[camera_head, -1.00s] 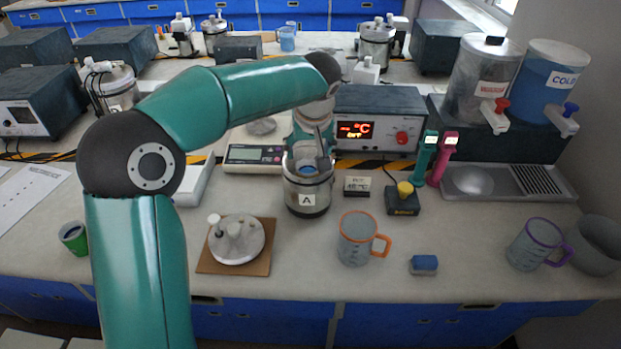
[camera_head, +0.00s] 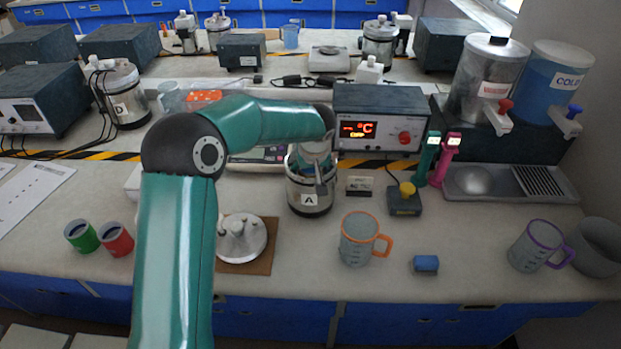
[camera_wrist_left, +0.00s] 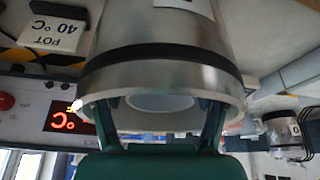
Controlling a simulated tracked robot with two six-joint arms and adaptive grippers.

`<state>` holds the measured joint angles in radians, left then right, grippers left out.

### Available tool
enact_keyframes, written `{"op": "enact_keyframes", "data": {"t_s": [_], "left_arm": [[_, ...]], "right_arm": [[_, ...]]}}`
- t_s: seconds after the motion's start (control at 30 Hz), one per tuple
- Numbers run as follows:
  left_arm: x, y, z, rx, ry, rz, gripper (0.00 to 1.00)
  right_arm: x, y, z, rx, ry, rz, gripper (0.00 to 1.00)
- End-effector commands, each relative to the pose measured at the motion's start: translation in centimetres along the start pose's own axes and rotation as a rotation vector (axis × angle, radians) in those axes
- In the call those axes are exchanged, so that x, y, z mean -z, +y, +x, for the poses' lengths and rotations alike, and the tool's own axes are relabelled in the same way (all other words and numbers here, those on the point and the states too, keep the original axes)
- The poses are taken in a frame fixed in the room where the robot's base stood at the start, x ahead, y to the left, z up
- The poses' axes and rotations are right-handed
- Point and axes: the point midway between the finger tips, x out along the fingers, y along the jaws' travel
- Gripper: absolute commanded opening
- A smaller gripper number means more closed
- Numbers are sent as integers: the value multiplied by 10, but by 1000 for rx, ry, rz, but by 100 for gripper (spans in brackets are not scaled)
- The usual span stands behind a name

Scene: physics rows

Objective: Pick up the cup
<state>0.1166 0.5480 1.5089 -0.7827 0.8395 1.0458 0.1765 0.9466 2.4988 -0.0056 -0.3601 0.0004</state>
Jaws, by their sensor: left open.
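The steel pot marked A (camera_head: 309,196) stands on the bench, and it fills much of the left wrist view (camera_wrist_left: 160,66). My left gripper (camera_head: 322,178) points down at its mouth. In the left wrist view the spread fingers (camera_wrist_left: 160,108) reach inside the pot's rim, with a pale round shape (camera_wrist_left: 160,102) between them; I cannot tell if it is a cup. An orange-handled mug (camera_head: 357,238) stands right of the pot, and a purple-handled mug (camera_head: 527,248) stands farther right. A green cup (camera_head: 85,240) and a red cup (camera_head: 118,243) are at the left. My right gripper is not in view.
A white lid (camera_head: 243,240) lies on a brown board (camera_head: 262,262) left of the pot. A temperature controller (camera_head: 380,118) stands behind it. A yellow-button box (camera_head: 405,203) and a blue block (camera_head: 426,264) are to the right.

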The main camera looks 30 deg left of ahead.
Motion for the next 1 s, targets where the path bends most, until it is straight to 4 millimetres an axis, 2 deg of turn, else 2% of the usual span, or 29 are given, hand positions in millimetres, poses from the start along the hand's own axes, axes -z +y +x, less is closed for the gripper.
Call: {"op": "enact_keyframes", "data": {"t_s": [0.17,0.2,0.5,0.83,1.0], "left_arm": [[0,0,0,0,0,0,73],[0,0,0,0,0,0,70],[0,0,0,0,0,0,20],[1,0,-2,-1,2,-1,19],[6,0,-12,-1,3,-2,19]], "right_arm": [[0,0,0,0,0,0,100],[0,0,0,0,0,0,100],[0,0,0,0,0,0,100],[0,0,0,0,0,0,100],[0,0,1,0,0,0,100]]}}
